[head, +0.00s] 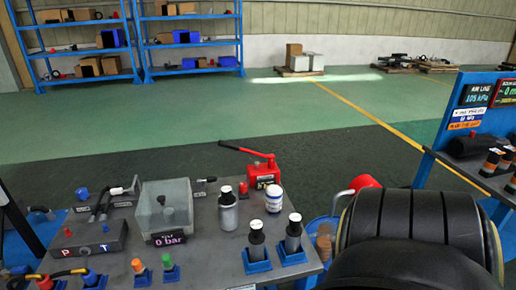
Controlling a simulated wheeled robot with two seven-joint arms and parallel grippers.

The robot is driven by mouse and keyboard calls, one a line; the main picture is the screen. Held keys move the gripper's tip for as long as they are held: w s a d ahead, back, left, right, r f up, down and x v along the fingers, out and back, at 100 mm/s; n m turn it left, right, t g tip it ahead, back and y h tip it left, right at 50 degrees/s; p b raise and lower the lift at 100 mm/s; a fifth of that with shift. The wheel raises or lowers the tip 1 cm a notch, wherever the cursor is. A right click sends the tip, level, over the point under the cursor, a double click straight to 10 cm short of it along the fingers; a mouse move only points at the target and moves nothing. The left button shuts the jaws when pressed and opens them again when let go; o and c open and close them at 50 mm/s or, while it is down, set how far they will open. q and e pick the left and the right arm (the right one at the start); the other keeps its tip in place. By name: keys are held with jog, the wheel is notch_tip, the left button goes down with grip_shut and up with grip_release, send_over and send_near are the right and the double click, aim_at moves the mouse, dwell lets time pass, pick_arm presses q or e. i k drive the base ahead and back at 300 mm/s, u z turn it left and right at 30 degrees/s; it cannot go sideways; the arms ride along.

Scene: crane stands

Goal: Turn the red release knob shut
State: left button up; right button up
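A red hand pump (265,173) with a long red lever stands at the back right of the grey bench, its lever pointing up to the left. A small red knob-like piece (243,188) shows at the left of the pump, partly hidden by a grey bottle; I cannot tell for sure that it is the release knob, or whether it is open or shut. Another small red piece (68,232) sits on a grey block marked P and T at the left. Neither of my grippers can be made out in the head view.
Bottles (228,212) stand in front of the pump, including a white one (273,198). A clear box (165,205) with a "0 bar" display stands left of them. A large black ribbed cylinder (410,215) and a red rounded thing (365,182) are at the right.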

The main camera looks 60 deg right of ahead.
aim_at(243, 186)
jog(key=k, duration=0.3)
jog(key=z, duration=0.95)
